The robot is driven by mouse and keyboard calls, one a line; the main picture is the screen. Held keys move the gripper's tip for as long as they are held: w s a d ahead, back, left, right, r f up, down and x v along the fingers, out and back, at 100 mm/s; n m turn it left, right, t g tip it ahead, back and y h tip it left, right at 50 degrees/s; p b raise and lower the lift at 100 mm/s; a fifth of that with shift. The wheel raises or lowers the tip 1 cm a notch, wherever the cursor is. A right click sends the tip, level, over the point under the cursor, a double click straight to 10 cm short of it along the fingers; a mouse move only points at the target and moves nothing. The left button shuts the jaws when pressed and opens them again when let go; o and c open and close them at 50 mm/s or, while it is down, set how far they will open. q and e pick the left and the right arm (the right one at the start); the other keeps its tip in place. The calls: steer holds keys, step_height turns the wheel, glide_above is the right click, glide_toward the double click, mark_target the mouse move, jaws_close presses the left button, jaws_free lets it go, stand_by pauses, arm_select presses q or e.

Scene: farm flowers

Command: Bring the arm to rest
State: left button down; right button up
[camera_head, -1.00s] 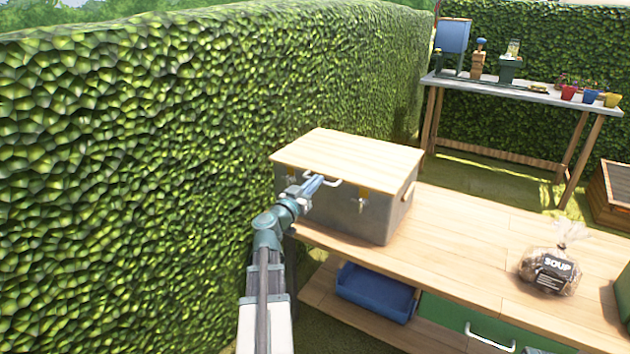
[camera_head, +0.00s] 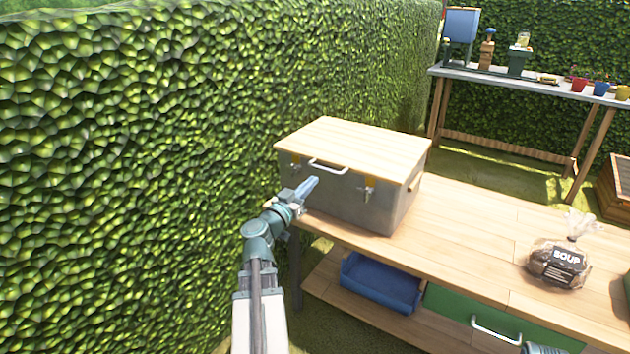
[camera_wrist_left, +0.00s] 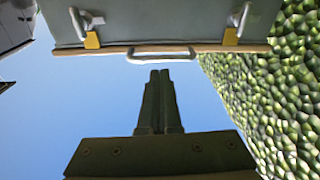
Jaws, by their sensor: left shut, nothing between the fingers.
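My left gripper (camera_head: 314,184) is shut and empty in the head view, in front of the grey box's front face and just below its lid handle. The grey box (camera_head: 375,209) has a closed wooden lid (camera_head: 350,145) with a metal handle (camera_head: 328,167) at its front edge. In the left wrist view the shut fingers (camera_wrist_left: 160,76) stand apart from the handle (camera_wrist_left: 160,54), with sky between them. Part of my right arm (camera_head: 545,349) shows at the bottom edge of the head view, but its gripper is out of view.
A blue bin (camera_head: 380,283) sits on the lower shelf. A tall hedge (camera_head: 130,180) runs along the left. Another table (camera_head: 545,84) with pots stands behind.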

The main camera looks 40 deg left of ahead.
arm_select(q)
steer(key=shift+s+d+f+b, duration=0.2)
steer(key=shift+s+f+b, duration=0.3)
steer(key=shift+s+f, duration=0.4)
arm_select(e)
step_height(320, 180, down, 2)
arm_select(q)
steer(key=shift+w+f, duration=0.1)
steer(key=shift+w, duration=0.05)
